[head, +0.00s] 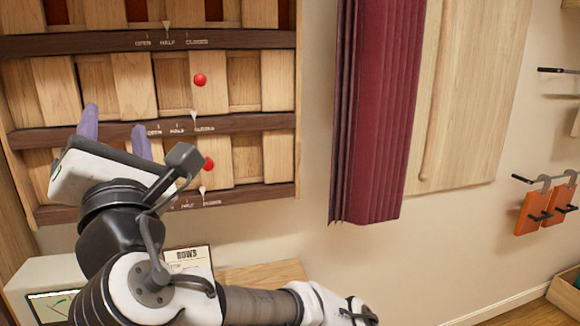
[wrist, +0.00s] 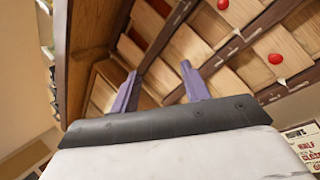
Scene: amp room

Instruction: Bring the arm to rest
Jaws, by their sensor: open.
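My gripper (head: 114,124) is at the left in the head view, raised in front of the lower part of a slatted wooden wall panel (head: 131,86). Its two purple fingers stand apart with nothing between them. In the wrist view the gripper (wrist: 160,78) also shows spread and empty, pointing at the panel. Whether the fingertips touch the panel cannot be told. The gripper and my arm hide part of the panel's lower rows. An upper red knob (head: 200,80) and a lower red knob (head: 208,164) sit on slats right of the gripper.
Dark rails (head: 240,123) carry OPEN, HALF and CLOSED marks. A "ROWS" card (head: 188,261) stands low, close to my arm. A dark red curtain (head: 375,110) and a pale wooden panel (head: 470,80) hang to the right. Bare wall lies below the curtain.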

